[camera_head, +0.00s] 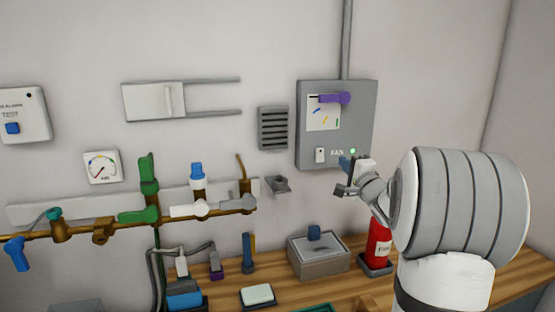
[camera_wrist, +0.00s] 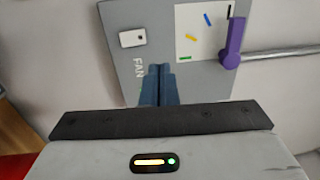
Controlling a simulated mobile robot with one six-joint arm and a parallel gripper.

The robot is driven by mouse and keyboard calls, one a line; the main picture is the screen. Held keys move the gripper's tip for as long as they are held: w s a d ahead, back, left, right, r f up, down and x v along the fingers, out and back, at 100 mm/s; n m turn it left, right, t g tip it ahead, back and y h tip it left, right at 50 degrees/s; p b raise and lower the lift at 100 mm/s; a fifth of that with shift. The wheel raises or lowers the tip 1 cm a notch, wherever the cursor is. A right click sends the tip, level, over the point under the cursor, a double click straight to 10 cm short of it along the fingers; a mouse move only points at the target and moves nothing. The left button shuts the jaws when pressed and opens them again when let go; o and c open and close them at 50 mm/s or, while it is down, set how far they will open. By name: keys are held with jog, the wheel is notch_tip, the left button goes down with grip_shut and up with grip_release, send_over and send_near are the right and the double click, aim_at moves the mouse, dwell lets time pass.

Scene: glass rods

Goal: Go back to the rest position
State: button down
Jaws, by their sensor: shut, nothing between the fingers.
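My gripper (camera_head: 346,176) is in front of the lower part of the grey fan box (camera_head: 362,98) on the wall. In the wrist view its two blue fingers (camera_wrist: 158,84) are together with nothing between them, pointing at the box face. The box carries a purple lever (camera_head: 334,98), which also shows in the wrist view (camera_wrist: 232,45), a white switch (camera_head: 320,155) and a lit green lamp (camera_head: 352,151). I cannot tell whether the fingertips touch the box.
A red extinguisher (camera_head: 379,245) stands below my arm, near a grey box with a blue knob (camera_head: 319,258) on the wooden bench (camera_head: 345,291). Brass pipework with coloured valves (camera_head: 110,230) runs along the wall at left. A vent (camera_head: 273,128) is left of the fan box.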

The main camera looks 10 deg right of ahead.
jog(key=s+a+f+n+g, duration=0.5)
jog(key=s+a+n, duration=0.1)
jog(key=s, duration=0.5)
jog(key=s+a+f+n+g, duration=0.5)
jog(key=s+a, duration=0.3)
jog(key=s, duration=0.4)
jog(key=s+a+f+n+g+h, duration=0.1)
jog(key=s+a+f+n+g, duration=0.5)
jog(key=s, duration=0.6)
jog(key=shift+a+f+n+g, duration=0.3)
jog(key=shift+a+f, duration=0.05)
jog(key=shift+a, duration=0.6)
